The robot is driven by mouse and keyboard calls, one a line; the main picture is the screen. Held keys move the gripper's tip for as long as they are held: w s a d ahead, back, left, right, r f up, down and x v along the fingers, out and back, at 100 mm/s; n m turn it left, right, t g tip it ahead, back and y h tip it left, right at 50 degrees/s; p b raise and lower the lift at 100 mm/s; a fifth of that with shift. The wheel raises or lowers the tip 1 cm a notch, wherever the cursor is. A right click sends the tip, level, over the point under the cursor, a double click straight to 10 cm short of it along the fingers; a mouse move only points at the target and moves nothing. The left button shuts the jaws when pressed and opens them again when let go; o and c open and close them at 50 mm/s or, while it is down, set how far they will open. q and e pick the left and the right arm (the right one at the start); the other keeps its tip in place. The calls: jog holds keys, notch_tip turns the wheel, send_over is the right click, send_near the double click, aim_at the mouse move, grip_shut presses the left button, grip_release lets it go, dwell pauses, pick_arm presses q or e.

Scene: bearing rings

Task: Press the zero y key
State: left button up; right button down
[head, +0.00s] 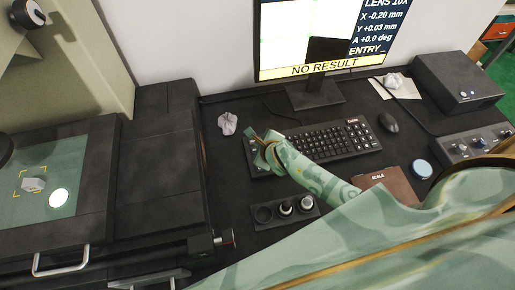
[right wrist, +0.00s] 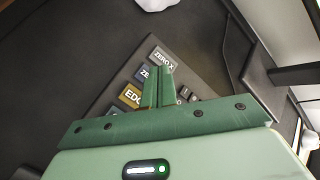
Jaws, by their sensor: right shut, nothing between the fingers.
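The black keyboard (head: 330,138) lies on the desk below the monitor. My right gripper (head: 254,142) is over its left end, fingers shut and empty, and hides the keys there. In the right wrist view the shut fingertips (right wrist: 161,70) are just below the grey ZERO X key (right wrist: 164,58). A blue-grey key (right wrist: 144,73) reading "ZE" is partly covered by the fingers; the rest of its label is hidden. A yellow-brown key (right wrist: 131,96) reading "EDG" is lower left. I cannot tell whether the fingertips touch a key. My left gripper is not in view.
The monitor (head: 310,68) reads X -0.20 mm, Y +0.03 mm and NO RESULT. A mouse (head: 389,122) is at right, a dark tray of round pieces (head: 285,208) in front. A stage (head: 90,170) stands left.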

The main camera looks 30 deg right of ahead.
jog(key=shift+f, duration=0.4)
jog(key=shift+f+b, duration=0.35)
jog(key=shift+b, duration=0.15)
jog(key=shift+r, duration=0.1)
dwell(0.5)
jog(key=shift+r+p, duration=0.75)
jog(key=shift+f, duration=0.1)
jog(key=shift+w, duration=0.15)
jog(key=shift+w+d+f+b, duration=0.1)
jog(key=shift+w+d+b, duration=0.1)
jog(key=shift+w+b, duration=0.3)
jog(key=shift+w+d+b, duration=0.15)
jog(key=shift+w+d, duration=0.05)
jog(key=shift+w, duration=0.85)
